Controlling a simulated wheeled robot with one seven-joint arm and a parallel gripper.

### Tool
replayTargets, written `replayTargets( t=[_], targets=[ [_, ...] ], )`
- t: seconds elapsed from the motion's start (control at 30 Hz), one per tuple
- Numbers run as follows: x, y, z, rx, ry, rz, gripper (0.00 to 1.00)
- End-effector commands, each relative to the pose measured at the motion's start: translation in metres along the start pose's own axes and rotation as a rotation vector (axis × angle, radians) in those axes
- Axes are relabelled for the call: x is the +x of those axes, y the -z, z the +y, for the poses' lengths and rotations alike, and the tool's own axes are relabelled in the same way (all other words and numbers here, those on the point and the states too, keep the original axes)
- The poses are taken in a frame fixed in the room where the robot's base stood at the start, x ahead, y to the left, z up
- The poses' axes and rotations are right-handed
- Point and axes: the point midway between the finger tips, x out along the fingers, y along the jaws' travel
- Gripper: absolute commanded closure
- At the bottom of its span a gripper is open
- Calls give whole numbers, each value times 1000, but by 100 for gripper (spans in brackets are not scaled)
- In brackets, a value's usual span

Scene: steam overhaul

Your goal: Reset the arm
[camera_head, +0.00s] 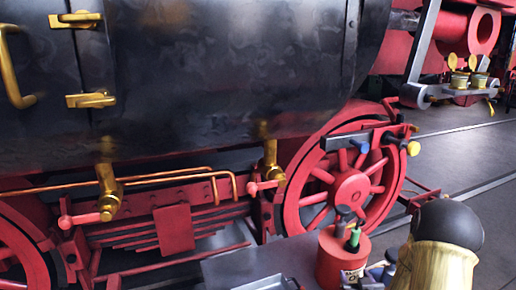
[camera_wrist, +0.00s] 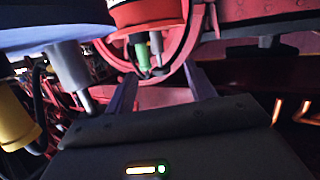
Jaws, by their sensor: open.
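My gripper (camera_wrist: 162,88) shows in the wrist view, with its two dark fingers apart and nothing visible between them. Its dark body fills the bottom of that view, with a small lit bar and a green light. A red canister holding tools (camera_wrist: 148,14) appears upside down beyond the fingers. A green-handled tool (camera_wrist: 141,52) and a grey one (camera_wrist: 156,42) stick out of it. In the head view, I cannot make out my gripper's fingers. The same red canister (camera_head: 340,262) stands upright there, on a grey bench.
A locomotive with a black boiler (camera_head: 230,70) and a red spoked wheel (camera_head: 350,190) fills the head view. Brass valves (camera_head: 108,190) with red handles and copper pipes stick out below the boiler. The grey bench (camera_head: 235,268) has bare surface left of the canister. Floor shows at right.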

Motion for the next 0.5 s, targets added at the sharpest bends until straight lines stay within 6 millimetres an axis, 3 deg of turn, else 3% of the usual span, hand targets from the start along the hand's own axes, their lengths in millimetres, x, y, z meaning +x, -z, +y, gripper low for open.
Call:
replayTargets(
  t=[0.27,0.5],
  targets=[
    [-17,6,-39,-54,45,-288,45],
    [-55,8,-68,-69,55,-531,45]
  ],
)
